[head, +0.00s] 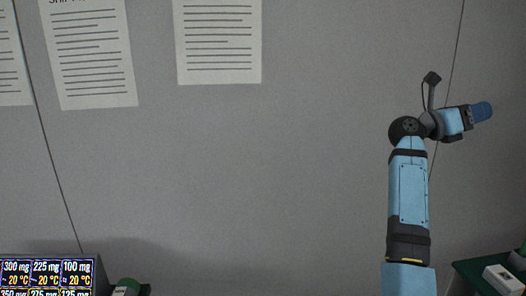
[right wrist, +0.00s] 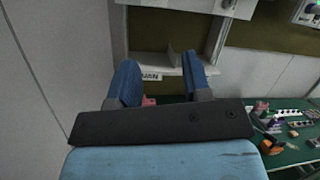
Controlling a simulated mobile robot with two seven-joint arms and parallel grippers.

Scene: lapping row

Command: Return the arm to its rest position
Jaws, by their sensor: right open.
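My right arm (head: 408,195) comes up from the bottom right of the head view and bends at the wrist. Its gripper (head: 482,111) is raised in front of the grey wall and points to the right. In the right wrist view the two blue fingers of the gripper (right wrist: 162,76) stand apart with a gap between them. I see nothing held between them. My left arm and gripper show in neither view.
The grey wall (head: 270,160) carries several printed sheets (head: 218,40). A display (head: 48,276) stands at the bottom left, and a green surface (head: 470,272) at the bottom right. The wrist view shows a pale shelf (right wrist: 160,60) and a green table (right wrist: 285,158) with several small items.

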